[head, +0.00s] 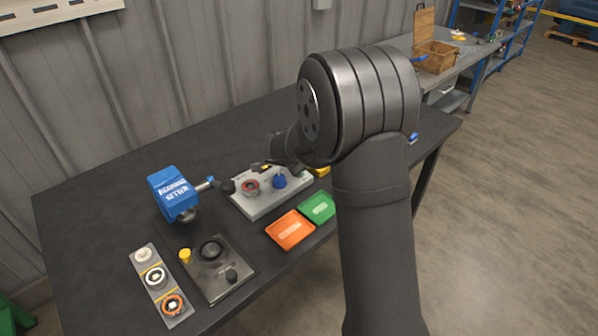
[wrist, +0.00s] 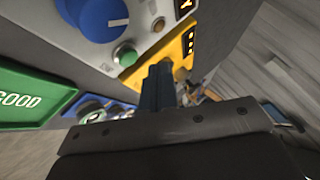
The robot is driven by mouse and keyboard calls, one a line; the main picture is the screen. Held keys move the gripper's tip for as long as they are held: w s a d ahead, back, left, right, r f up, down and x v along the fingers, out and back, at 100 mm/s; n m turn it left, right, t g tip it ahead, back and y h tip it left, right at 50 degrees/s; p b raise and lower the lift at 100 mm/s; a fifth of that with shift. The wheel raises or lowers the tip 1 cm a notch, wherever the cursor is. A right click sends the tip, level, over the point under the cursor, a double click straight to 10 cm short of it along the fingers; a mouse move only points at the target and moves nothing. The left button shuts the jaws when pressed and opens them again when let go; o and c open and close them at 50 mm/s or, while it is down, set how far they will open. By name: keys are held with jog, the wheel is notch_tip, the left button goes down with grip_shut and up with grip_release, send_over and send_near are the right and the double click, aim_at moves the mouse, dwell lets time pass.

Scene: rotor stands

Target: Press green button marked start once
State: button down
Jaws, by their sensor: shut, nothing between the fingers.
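In the wrist view a small round green button (wrist: 125,55) in a metal ring sits on the light grey control box, near its corner. No start marking is legible on it. My gripper (wrist: 159,70) is shut and empty. Its fingertips show just right of and below the green button in the wrist view, in front of a yellow panel (wrist: 178,52); I cannot tell whether they touch anything. In the head view the control box (head: 262,206) stands on the table, and my arm hides its right end and my fingertips.
A blue knob (wrist: 92,14) is on the box beside the button. A green tray (head: 318,207) and an orange tray (head: 290,230) lie in front. A blue-headed device (head: 172,193), a dark plate (head: 222,276) and a strip of round parts (head: 143,274) are to the left.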

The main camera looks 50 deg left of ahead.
jog(key=shift+f, duration=0.15)
jog(key=shift+f, duration=0.25)
jog(key=shift+f, duration=0.65)
dwell(1.0)
jog(key=shift+r, duration=0.1)
dwell(0.4)
jog(key=shift+r, duration=1)
jog(key=shift+r, duration=2.5)
jog(key=shift+r, duration=1.7)
